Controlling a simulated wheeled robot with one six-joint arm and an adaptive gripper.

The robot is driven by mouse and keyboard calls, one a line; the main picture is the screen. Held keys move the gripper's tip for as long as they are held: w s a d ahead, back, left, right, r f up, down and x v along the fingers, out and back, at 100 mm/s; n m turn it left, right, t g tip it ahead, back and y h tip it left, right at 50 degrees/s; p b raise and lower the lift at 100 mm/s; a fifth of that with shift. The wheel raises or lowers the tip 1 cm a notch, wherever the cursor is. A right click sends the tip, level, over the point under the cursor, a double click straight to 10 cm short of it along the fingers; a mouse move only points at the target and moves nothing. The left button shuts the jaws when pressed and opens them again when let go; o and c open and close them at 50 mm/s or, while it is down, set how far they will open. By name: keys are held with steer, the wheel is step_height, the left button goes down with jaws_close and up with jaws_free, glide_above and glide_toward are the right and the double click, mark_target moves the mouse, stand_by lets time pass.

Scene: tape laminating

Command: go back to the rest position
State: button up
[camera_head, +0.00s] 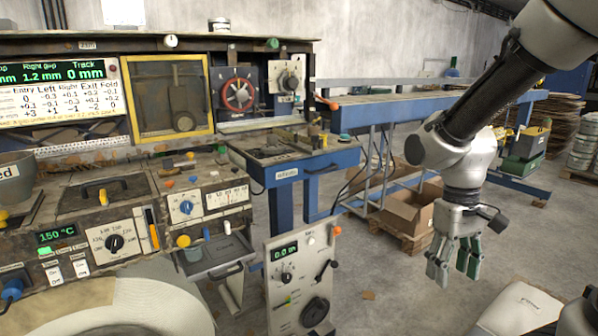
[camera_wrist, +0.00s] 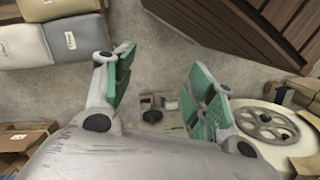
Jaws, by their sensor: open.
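My gripper (camera_head: 455,268) hangs at the right of the head view, fingers pointing down, with my arm reaching in from the upper right corner. The fingers are apart with nothing between them. In the wrist view my gripper (camera_wrist: 160,100) shows its green finger pads spread wide over the floor. The gripper touches nothing in either view.
The laminating machine with its control panel (camera_head: 113,243) fills the left. A small control box (camera_head: 302,285) stands at front centre. A blue-framed table (camera_head: 300,160) and cardboard boxes (camera_head: 408,207) lie behind. Bare concrete floor (camera_head: 385,290) lies left of my gripper.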

steer(key=s+d+r+m+t, duration=0.1)
steer(key=s+d+r+t, duration=0.2)
steer(key=r, duration=0.3)
steer(key=s+d+r+m+t, duration=0.1)
steer(key=s+d+r+t, duration=0.2)
steer(key=r, duration=0.4)
steer(key=shift+s+d+m, duration=0.15)
steer(key=shift+s+m, duration=0.05)
steer(key=shift+m, duration=0.2)
